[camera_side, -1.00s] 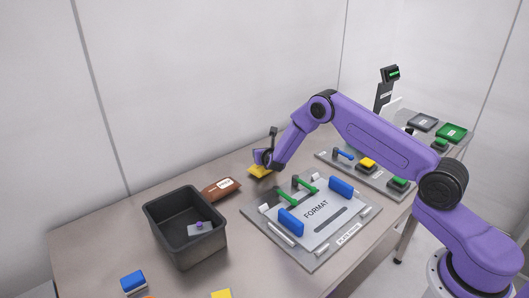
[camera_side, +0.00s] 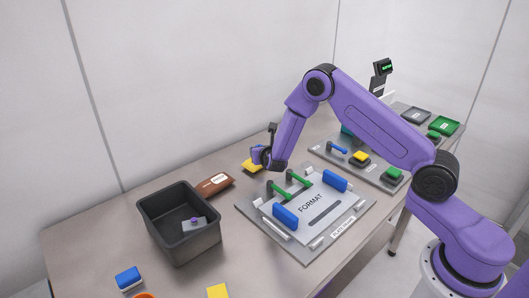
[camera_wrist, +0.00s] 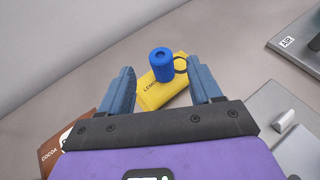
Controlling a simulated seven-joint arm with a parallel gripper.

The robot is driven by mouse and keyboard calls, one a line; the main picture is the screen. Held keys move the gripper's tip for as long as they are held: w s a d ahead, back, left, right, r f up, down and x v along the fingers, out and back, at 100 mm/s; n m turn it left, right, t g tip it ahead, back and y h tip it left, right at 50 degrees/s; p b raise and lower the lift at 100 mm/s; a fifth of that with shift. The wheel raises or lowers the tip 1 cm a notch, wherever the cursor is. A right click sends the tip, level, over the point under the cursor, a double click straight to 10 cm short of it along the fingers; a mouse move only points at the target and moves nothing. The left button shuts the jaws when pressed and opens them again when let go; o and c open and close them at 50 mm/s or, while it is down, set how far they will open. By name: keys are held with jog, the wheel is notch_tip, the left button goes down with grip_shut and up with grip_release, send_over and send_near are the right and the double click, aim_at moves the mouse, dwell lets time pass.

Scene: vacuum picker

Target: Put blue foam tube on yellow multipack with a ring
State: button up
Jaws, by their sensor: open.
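The yellow multipack (camera_wrist: 150,93), marked LEMON, lies flat on the table in the wrist view. The blue foam tube (camera_wrist: 161,60) stands upright on it, with a dark hole in its top. A thin dark ring (camera_wrist: 181,58) shows just right of the tube; its link to the pack is unclear. My gripper (camera_wrist: 160,72) is open, with one grey-blue finger on each side of the tube, apart from it.
A brown COCOA pack (camera_side: 215,185) lies just left of the yellow one. A dark bin (camera_side: 178,245) stands at the front left. The grey FORMAT plate (camera_side: 325,212) with blue blocks and green bars lies to the right. Loose blue (camera_side: 129,277) and yellow (camera_side: 217,291) blocks lie near the front.

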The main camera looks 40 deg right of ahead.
jog(key=s+a+r+m+g+h, duration=0.1)
jog(key=s+a+r+m+g, duration=0.1)
jog(key=s+r+m, duration=0.5)
jog(key=s+a+r+m+g, duration=0.2)
jog(key=s+r, duration=0.3)
jog(key=s, duration=0.5)
jog(key=s+a+r+m+g+y, duration=0.1)
jog(key=s+a+m+g+y, duration=0.1)
jog(key=s, duration=0.8)
jog(key=s+a+r+m+g+y, duration=0.1)
jog(key=s+a+m+g+y, duration=0.1)
jog(key=s, duration=0.8)
jog(key=s+a+m+g+y, duration=0.2)
jog(key=s+m+g+y, duration=0.1)
jog(key=s, duration=0.8)
jog(key=shift+a+r+m+y, duration=0.15)
jog(key=shift+r+m+y, duration=0.3)
jog(key=shift+m, duration=0.25)
